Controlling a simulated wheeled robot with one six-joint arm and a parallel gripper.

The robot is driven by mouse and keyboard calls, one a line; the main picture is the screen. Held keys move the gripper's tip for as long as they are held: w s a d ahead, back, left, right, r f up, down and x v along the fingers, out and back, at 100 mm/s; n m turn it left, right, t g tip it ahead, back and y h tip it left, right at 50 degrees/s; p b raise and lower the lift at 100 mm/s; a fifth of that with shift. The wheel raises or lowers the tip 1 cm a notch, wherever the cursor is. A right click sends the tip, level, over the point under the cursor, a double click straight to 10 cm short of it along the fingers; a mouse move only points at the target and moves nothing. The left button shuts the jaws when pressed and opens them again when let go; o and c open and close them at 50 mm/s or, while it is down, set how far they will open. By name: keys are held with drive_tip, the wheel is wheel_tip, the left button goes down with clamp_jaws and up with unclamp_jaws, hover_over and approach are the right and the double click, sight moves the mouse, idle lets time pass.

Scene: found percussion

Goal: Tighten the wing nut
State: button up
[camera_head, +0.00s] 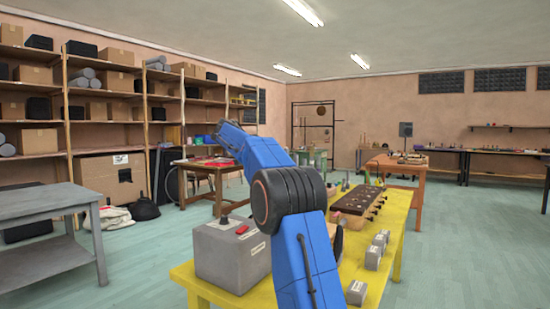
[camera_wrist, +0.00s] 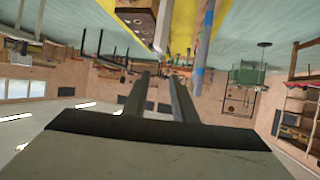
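I cannot make out a wing nut in either view. The yellow table (camera_head: 392,220) in front of me bears a long brown wooden piece (camera_head: 358,199) with several small dark knobs along its side. Part of the table also shows at the top of the wrist view (camera_wrist: 187,22), which is upside down. My gripper (camera_wrist: 158,80) shows in the wrist view with two dark fingers apart and nothing visible between them. In the head view my blue arm reaches over the table and hides its middle; the gripper itself cannot be seen there.
A grey box with a red switch (camera_head: 233,255) stands at the table's near left. Several small grey blocks (camera_head: 373,257) line its right side. A grey workbench (camera_head: 45,202) stands at left, before shelves of boxes (camera_head: 105,110). The green floor (camera_head: 455,250) at right is clear.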

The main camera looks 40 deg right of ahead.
drive_tip(key=r+x, duration=0.1)
drive_tip(key=x, duration=1.7)
drive_tip(key=shift+w+d+m, duration=0.2)
drive_tip(key=shift+d+m, duration=0.05)
drive_tip(key=shift+m, duration=0.05)
drive_tip(key=shift+f, duration=0.1)
drive_tip(key=shift+c, duration=0.6)
clamp_jaws()
drive_tip(key=shift+w+d+m+g, duration=0.1)
drive_tip(key=shift+w+m+g, duration=0.25)
drive_tip(key=shift+m+g, duration=0.65)
drive_tip(key=shift+w+m+g, duration=0.35)
drive_tip(key=shift+m+g, duration=0.35)
drive_tip(key=shift+g, duration=0.5)
drive_tip(key=shift+m, duration=0.3)
